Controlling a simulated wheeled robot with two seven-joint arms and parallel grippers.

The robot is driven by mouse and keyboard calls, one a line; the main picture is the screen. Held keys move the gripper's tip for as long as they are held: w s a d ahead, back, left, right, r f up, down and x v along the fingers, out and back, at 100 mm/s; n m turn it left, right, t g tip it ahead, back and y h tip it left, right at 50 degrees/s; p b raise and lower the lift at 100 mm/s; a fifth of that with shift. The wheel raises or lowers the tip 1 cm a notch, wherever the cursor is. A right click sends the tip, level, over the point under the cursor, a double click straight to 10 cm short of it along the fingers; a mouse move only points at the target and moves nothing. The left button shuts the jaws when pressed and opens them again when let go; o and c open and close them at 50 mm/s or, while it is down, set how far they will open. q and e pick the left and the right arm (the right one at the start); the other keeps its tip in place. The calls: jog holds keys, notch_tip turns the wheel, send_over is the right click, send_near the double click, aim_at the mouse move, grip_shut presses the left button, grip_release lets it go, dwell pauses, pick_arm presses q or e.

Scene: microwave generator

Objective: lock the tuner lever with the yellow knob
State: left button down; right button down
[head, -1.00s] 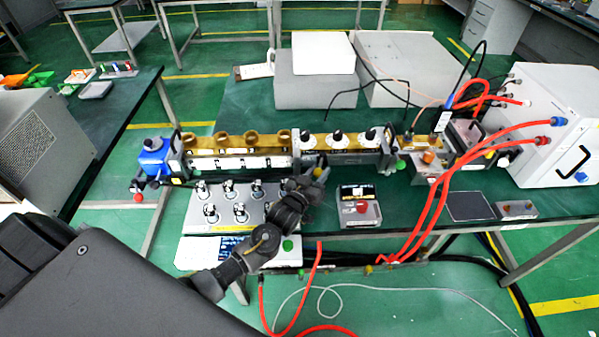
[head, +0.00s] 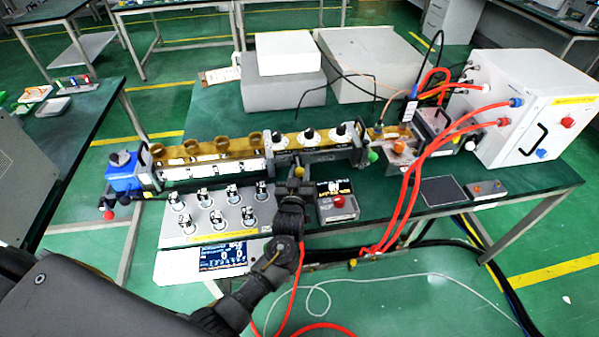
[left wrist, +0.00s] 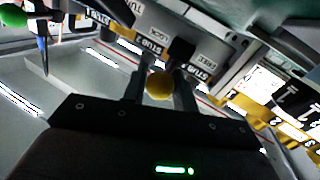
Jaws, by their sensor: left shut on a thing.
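The yellow knob (left wrist: 159,87) sits between the two dark fingers of my left gripper (left wrist: 160,92), which is shut on it. In the head view the left gripper (head: 298,176) is at the front of the tuner (head: 318,155), below its row of black-and-white knobs. The yellow knob is only a small spot there, and its lever is mostly hidden by the gripper. Labels reading STUB and TUNE show on the tuner just beyond the fingers in the wrist view. The lever's lock position cannot be made out. My right gripper is not in view.
A grey panel of several toggle knobs (head: 215,222) lies left of my arm. A small box with a red button (head: 338,208) stands close on the right. A green knob (head: 373,156) is at the tuner's right end. Red hoses (head: 408,190) run further right.

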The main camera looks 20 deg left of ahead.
pick_arm(q)
jog(key=c, duration=1.1)
grip_release()
jog(key=shift+d, duration=0.15)
jog(key=shift+s+f, duration=0.1)
jog(key=shift+s, duration=0.35)
jog(key=s, duration=0.3)
jog(key=s+d+b, duration=0.1)
jog(key=s, duration=0.2)
jog(key=s+d+b, duration=0.1)
jog(key=s, duration=0.2)
jog(key=shift+s, duration=0.35)
